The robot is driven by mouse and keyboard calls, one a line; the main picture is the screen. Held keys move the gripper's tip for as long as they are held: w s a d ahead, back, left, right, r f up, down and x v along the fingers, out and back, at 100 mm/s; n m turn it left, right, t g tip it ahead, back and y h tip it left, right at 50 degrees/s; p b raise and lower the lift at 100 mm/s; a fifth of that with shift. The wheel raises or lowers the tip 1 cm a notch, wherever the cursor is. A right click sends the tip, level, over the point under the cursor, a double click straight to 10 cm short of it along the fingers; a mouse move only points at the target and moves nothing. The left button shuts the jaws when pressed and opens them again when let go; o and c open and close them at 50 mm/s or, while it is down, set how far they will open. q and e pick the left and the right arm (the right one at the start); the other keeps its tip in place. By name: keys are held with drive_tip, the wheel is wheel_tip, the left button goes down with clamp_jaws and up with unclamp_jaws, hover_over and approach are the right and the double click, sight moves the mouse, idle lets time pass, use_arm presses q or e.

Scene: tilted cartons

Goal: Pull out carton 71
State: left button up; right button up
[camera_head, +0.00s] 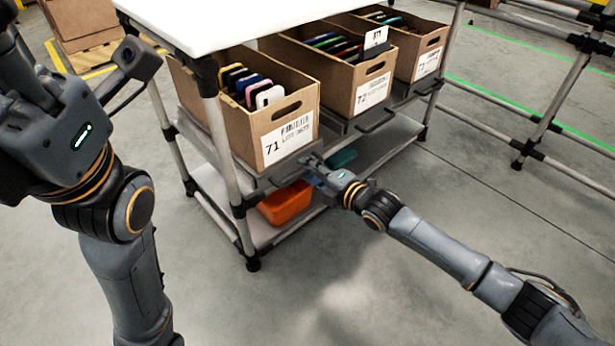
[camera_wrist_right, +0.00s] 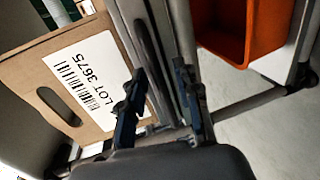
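Carton 71 (camera_head: 228,105) is an open brown cardboard box with a white label on the front of a tilted shelf tray. Its label also shows in the right wrist view (camera_wrist_right: 95,80), reading LOT 3675. A dark pull handle (camera_wrist_right: 147,50) runs along the tray's front edge below the carton. My right gripper (camera_head: 314,167) is at this front edge, below the label. In the right wrist view its two fingers (camera_wrist_right: 160,103) are apart, on either side of the handle and edge; no firm grip shows.
Carton 72 (camera_head: 338,85) and another carton (camera_head: 425,58) stand to the right on the rack. An orange bin (camera_head: 284,204) and a teal item sit on the lower shelf. A white top (camera_head: 225,22) overhangs the cartons. The floor in front is clear.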

drive_tip(key=shift+w+a, duration=0.25)
drive_tip(key=shift+w, duration=0.1)
clamp_jaws()
